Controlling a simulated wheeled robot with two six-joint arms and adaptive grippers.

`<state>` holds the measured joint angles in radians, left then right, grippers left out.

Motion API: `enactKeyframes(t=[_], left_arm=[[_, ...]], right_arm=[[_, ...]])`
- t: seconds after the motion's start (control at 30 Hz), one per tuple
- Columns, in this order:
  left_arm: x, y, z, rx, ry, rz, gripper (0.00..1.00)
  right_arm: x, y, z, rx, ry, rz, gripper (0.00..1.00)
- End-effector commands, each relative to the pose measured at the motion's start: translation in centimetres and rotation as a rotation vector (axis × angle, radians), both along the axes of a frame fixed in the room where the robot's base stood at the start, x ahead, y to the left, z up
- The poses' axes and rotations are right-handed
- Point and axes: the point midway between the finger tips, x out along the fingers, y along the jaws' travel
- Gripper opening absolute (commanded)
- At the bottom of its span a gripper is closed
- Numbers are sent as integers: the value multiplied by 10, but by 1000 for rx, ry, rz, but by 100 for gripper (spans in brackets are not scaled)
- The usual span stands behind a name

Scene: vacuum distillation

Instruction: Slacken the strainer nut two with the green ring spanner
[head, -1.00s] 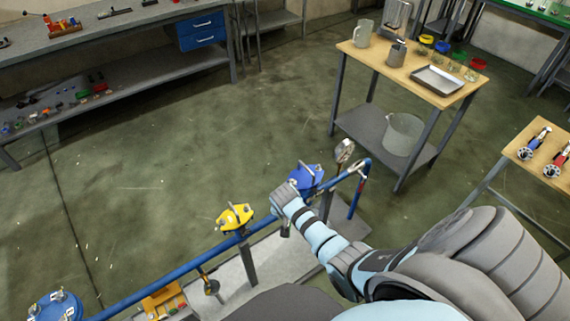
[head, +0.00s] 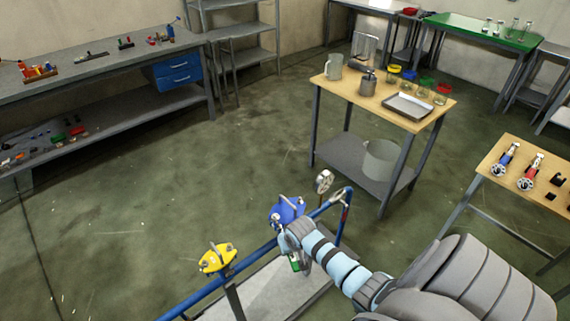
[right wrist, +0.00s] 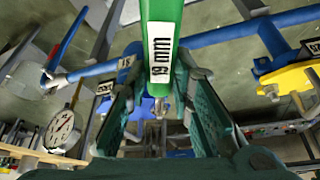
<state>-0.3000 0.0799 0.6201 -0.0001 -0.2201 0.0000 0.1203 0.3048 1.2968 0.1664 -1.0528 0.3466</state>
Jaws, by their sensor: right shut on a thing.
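My right gripper (head: 298,248) is beside the near side of the blue strainer (head: 286,211) on the pipe. A small green part of the spanner (head: 295,263) shows below the gripper in the head view. In the right wrist view the blue strainer (right wrist: 147,106) lies beyond the spanner, partly hidden by the fingers. I cannot tell whether the ring sits on a nut. A yellow strainer (head: 216,258) is farther left on the pipe. My left gripper is not in view.
The blue pipe (head: 255,256) runs above a grey base plate (head: 262,300). A round gauge (head: 324,181) stands close behind the blue strainer. A wooden-topped table (head: 360,100) with a tray and jars is behind it. The floor at left is clear.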

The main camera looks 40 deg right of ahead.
Motion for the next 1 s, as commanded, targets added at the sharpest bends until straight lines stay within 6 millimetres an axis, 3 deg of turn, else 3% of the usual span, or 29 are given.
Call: enactKeyframes(t=[0.17,0.5,0.83,1.0], left_arm=[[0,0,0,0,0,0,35],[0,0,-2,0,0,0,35],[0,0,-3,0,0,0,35],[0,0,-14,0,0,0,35]], right_arm=[[0,-1,0,-2,0,4,0],[-8,-29,0,-3,-1,189,0],[-8,-31,0,-2,-2,207,0],[-10,-48,-2,-4,-1,307,0]])
